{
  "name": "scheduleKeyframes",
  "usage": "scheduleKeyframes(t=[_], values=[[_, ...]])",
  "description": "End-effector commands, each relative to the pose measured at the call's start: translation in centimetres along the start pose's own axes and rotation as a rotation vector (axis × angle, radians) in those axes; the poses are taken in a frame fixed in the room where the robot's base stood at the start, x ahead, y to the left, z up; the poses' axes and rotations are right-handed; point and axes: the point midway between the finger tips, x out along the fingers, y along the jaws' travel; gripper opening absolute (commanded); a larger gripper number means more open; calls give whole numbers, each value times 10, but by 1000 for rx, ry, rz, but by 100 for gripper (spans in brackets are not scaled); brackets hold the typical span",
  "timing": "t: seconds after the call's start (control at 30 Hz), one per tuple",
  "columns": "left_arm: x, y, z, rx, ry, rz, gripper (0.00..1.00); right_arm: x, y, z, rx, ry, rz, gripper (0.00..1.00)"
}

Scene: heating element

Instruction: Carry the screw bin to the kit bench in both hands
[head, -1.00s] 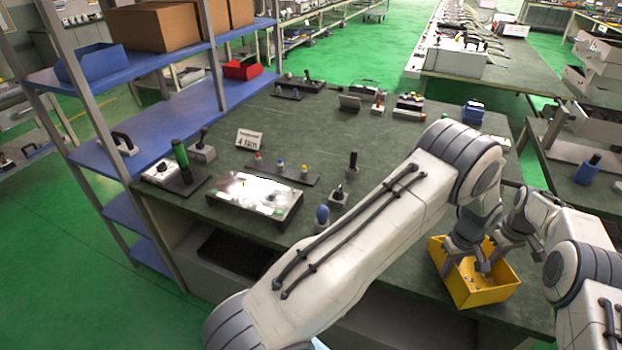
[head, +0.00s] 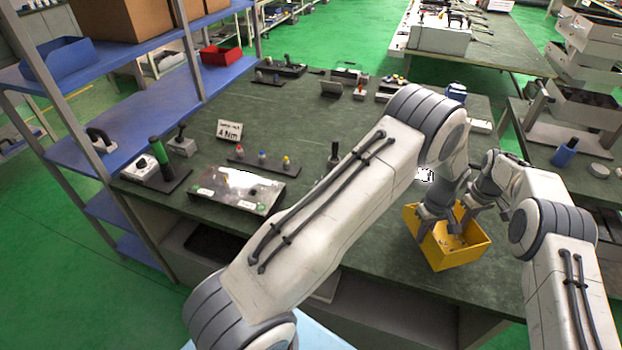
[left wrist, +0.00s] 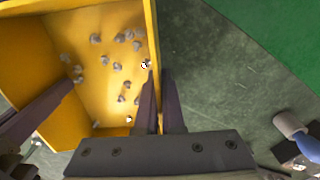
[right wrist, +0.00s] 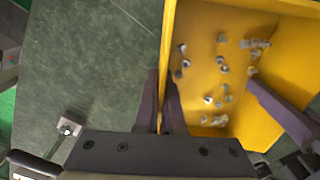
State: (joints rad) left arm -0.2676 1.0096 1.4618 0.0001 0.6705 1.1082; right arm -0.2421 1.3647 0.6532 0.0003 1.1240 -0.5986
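The yellow screw bin (head: 462,257) is open-topped and holds several small grey screws. It appears near the front right of the dark green bench (head: 330,115); I cannot tell whether it rests on the top or hangs just above it. My left gripper (left wrist: 160,105) has its fingers on both sides of one bin wall (left wrist: 152,40). My right gripper (right wrist: 162,105) has its fingers on both sides of another wall (right wrist: 168,40). In the head view both grippers, left (head: 430,215) and right (head: 474,207), are at the bin. No bench is labelled as the kit bench.
A blue shelf rack (head: 160,105) stands left. Another bench (head: 590,165) with a blue cup (head: 564,152) stands right, and a farther one (head: 500,60) behind. Green floor shows between them.

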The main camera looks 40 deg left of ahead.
Motion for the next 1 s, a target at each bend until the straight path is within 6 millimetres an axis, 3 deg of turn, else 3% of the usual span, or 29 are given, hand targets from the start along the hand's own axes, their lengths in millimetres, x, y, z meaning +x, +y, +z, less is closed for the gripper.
scheduleKeyframes(t=[0.37,1.0], values=[[12,1,1,2,0,0,0,12,2,1,2,1,3,0],[52,1,1,2,0,0,0,52,2,1,2,1,3,0]])
